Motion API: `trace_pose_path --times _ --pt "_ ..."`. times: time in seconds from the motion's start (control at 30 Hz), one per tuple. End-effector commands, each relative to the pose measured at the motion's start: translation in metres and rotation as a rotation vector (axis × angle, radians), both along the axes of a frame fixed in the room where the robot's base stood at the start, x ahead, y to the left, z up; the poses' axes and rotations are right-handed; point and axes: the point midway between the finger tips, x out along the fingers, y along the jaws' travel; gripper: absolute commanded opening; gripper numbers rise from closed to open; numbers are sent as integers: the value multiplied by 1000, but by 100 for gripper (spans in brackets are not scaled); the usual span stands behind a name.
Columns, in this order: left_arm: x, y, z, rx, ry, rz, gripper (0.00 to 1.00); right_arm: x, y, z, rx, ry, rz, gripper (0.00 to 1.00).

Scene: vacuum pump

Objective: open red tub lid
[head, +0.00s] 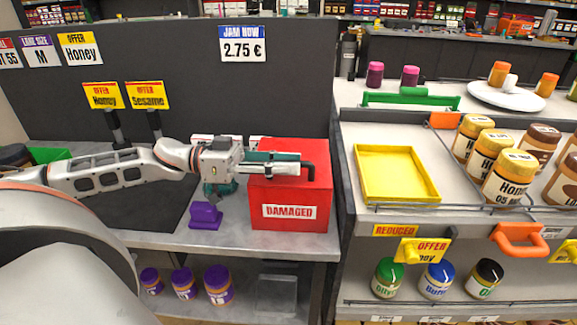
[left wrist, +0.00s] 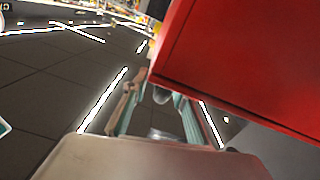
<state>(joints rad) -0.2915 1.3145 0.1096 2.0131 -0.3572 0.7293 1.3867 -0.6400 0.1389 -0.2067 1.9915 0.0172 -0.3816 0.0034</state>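The red tub (head: 290,217), with a white "DAMAGED" label, stands upright at the right end of the left counter. Its red lid (head: 290,145) looks closed, partly hidden by my left gripper. A dark bent handle (head: 312,172) shows at the gripper's tip. My left gripper (head: 303,169) reaches in from the left across the tub's upper part. In the left wrist view a red surface (left wrist: 245,65) fills the upper right, close to the fingers (left wrist: 157,105). The fingers are apart, with a small grey piece between their tips; I see no clear grip. My right gripper is out of view.
A purple item (head: 205,216) lies on the counter left of the tub. A dark panel (head: 190,95) rises behind. On the right counter are a yellow tray (head: 397,174) and several honey jars (head: 508,178). Purple-lidded jars (head: 182,283) stand on the shelf below.

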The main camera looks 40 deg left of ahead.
Motion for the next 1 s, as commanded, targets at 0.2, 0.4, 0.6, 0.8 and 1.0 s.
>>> trace_pose_path --times 0.2,0.4,0.6,0.8,1.0 --pt "1 -2 0 1 -1 1 28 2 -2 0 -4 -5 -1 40" --pt "1 -2 1 1 -1 0 17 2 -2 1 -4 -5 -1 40" --pt "1 -2 0 1 -1 0 0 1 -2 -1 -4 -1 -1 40" --pt "2 -2 4 -5 10 0 0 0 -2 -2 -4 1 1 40" --pt "4 0 19 -40 68 0 0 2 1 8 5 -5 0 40"
